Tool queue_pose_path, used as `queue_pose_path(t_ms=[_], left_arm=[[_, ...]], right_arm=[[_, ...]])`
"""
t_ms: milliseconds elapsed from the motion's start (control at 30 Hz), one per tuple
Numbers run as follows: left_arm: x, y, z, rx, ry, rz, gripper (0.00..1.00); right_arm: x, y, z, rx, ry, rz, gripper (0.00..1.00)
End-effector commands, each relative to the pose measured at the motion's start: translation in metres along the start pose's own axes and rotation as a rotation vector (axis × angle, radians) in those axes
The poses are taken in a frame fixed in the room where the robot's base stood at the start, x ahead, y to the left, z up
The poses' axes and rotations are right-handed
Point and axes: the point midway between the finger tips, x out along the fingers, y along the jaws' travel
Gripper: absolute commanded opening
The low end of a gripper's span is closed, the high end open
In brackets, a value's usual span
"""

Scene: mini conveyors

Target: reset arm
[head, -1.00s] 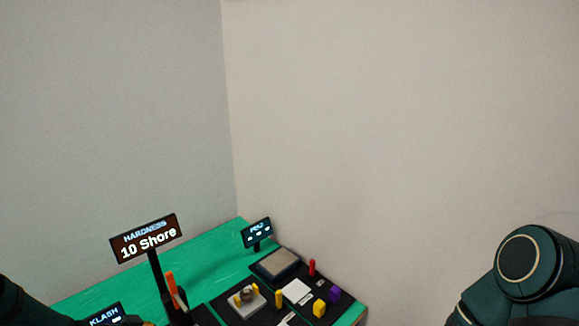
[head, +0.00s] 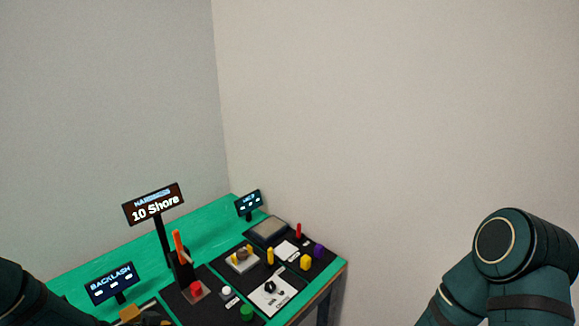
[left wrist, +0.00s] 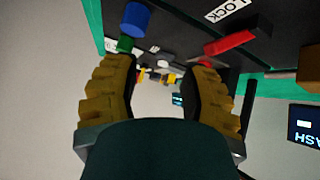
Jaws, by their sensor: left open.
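My left gripper (left wrist: 162,68) is open in the left wrist view, with its two yellow ridged fingers apart and nothing between them. Beyond the fingers lies the dark board, with a blue cylinder (left wrist: 136,20) above a green one (left wrist: 125,43) and a red block (left wrist: 229,43). In the head view my left arm comes in at the lower left corner, and a yellow-orange part (head: 130,313) that may be a fingertip shows at the bottom edge. My right arm shows at the lower right; its gripper is out of view.
A green table (head: 84,264) stands against the walls.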

Motion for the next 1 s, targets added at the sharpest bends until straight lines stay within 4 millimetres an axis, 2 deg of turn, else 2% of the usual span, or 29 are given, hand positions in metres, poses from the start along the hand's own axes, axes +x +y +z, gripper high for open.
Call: queue_pose_path(t_ms=[100, 300, 500, 700, 800, 900, 1000], left_arm=[[0.027, 0.034, 0.001, -0.109, -0.030, 0.014, 0.44], [0.061, 0.093, 0.019, -0.301, -0.137, 0.011, 0.44], [0.076, 0.148, 0.049, -0.453, -0.280, -0.011, 0.44], [0.077, 0.194, 0.083, -0.561, -0.429, -0.050, 0.44], [0.073, 0.213, 0.099, -0.604, -0.498, -0.074, 0.44], [0.088, 0.207, 0.114, -0.603, -0.495, -0.074, 0.44], [0.094, 0.206, 0.122, -0.601, -0.499, -0.072, 0.44]], right_arm=[[0.000, 0.000, 0.001, 0.000, -0.001, 0.000, 0.47], [0.000, 0.000, 0.001, 0.000, -0.001, 0.000, 0.47], [0.000, 0.000, 0.001, 0.000, -0.001, 0.000, 0.47], [0.000, 0.000, 0.001, 0.000, -0.001, 0.000, 0.47], [0.000, 0.000, 0.001, 0.000, -0.001, 0.000, 0.47], [0.021, 0.008, 0.007, -0.002, -0.010, 0.001, 0.47], [0.029, 0.011, 0.010, -0.004, -0.017, 0.001, 0.47]])
